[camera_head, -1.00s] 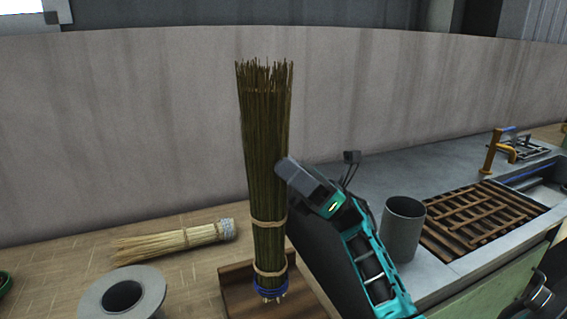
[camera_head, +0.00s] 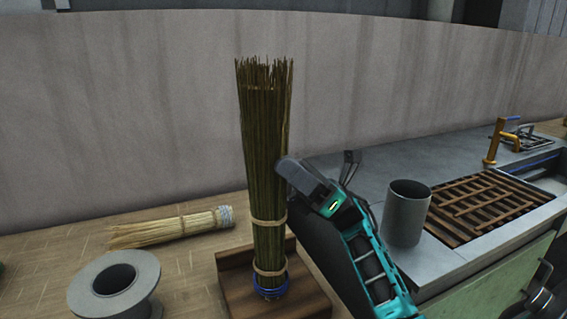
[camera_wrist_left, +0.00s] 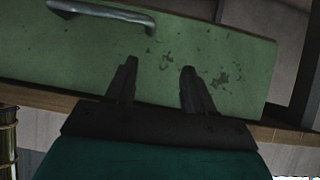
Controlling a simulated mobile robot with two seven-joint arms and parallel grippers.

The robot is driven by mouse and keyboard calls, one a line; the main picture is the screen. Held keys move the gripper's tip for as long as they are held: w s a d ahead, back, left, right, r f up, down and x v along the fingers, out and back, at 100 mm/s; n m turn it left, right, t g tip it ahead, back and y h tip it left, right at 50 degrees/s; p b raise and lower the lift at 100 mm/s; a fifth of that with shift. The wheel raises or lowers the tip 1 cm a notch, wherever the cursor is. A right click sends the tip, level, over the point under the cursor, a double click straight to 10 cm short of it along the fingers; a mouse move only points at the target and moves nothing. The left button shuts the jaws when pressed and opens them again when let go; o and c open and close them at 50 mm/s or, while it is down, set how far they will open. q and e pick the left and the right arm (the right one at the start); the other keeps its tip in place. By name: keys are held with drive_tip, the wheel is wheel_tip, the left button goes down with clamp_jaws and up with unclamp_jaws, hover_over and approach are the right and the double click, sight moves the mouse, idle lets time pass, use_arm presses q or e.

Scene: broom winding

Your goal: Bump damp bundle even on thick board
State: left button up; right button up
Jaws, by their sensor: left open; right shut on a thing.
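The damp bundle (camera_head: 265,165) is a tall sheaf of dark green-brown stalks, upright in the head view. It has two pale ties and a blue binding near its foot. Its foot is over the thick board (camera_head: 235,295), a brown wooden block; I cannot tell whether it touches. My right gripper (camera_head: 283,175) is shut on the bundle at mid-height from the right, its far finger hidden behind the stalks. My left gripper (camera_wrist_left: 155,85) is open and empty in the left wrist view, in front of a green panel with a metal handle.
A pale tied bundle (camera_head: 180,228) lies on the wooden bench to the left. A grey spool (camera_head: 115,285) stands in front of it. To the right are a grey cup (camera_head: 406,212), a brown slatted rack (camera_head: 485,205) and a yellow tap (camera_head: 497,142) on a grey counter.

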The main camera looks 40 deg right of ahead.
sight(283, 136)
drive_tip(key=shift+f, duration=0.4)
drive_tip(key=shift+r, duration=0.35)
drive_tip(key=shift+r+p, duration=1.15)
drive_tip(key=shift+r, duration=1.2)
use_arm(q)
drive_tip(key=shift+s+a+r, duration=0.1)
drive_tip(key=shift+s+r, duration=0.15)
drive_tip(key=shift+r, duration=0.35)
drive_tip(key=shift+f, duration=0.1)
use_arm(e)
drive_tip(key=shift+f, duration=0.15)
wheel_tip(283, 136, down, 5)
drive_tip(key=b, duration=0.6)
use_arm(q)
wheel_tip(283, 136, down, 5)
drive_tip(key=shift+f, duration=0.15)
